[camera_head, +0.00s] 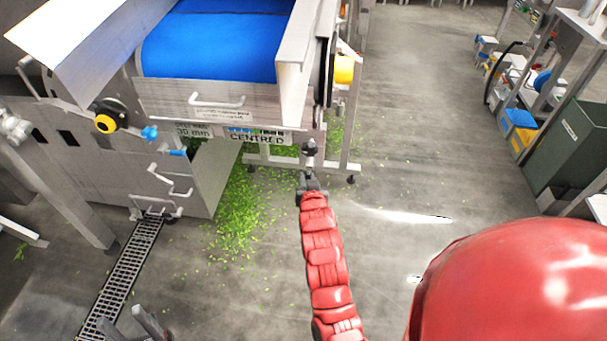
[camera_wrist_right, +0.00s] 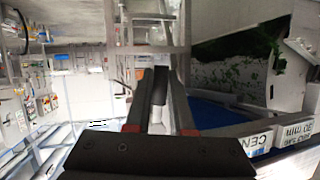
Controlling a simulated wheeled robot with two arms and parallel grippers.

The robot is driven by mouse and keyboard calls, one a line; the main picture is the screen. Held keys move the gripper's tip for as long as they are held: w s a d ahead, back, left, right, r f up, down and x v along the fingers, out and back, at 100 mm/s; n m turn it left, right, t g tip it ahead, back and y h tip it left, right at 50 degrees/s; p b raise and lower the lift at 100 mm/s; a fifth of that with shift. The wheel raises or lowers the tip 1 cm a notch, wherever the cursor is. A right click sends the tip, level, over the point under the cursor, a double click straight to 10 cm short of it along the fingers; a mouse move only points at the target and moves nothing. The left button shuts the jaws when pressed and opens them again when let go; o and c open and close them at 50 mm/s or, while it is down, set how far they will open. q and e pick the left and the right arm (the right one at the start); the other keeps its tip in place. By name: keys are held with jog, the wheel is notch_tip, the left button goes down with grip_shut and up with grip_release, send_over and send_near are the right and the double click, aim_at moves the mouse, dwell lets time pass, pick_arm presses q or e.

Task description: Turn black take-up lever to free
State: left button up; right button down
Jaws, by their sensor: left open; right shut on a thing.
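The black take-up lever (camera_head: 309,148) stands at the right front corner of the conveyor, beside the "CENTRED" label. My right gripper (camera_head: 309,176) is at the lever, at the end of the red arm reaching up from below. In the right wrist view, my right gripper (camera_wrist_right: 160,78) has its two dark fingers on either side of a black grip, the lever (camera_wrist_right: 160,88), with a pale part below it. The jaws are shut on it. The lever's exact angle is hard to tell. My left gripper (camera_head: 150,324) shows at the lower left edge, fingers apart and empty.
The conveyor's blue belt (camera_head: 212,45) is above, with a white handle (camera_head: 217,101) on its front. A yellow-black knob (camera_head: 106,122) is on the left. Green leaves (camera_head: 240,215) litter the floor by a drain grate (camera_head: 122,275). A green bin (camera_head: 570,150) stands right; floor between is clear.

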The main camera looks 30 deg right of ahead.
jog(key=shift+s+d+n+g, duration=0.2)
jog(key=shift+d+n+g, duration=0.1)
jog(key=shift+n, duration=0.1)
jog(key=shift+f, duration=0.1)
dwell(0.3)
jog(key=c, duration=0.8)
grip_release()
jog(key=p+v, duration=0.2)
jog(key=v, duration=0.3)
jog(key=p+v, duration=0.3)
jog(key=v, duration=0.3)
jog(key=p+v, duration=0.3)
jog(key=v, duration=0.3)
jog(key=shift+s+a, duration=0.15)
jog(key=shift+a, duration=0.2)
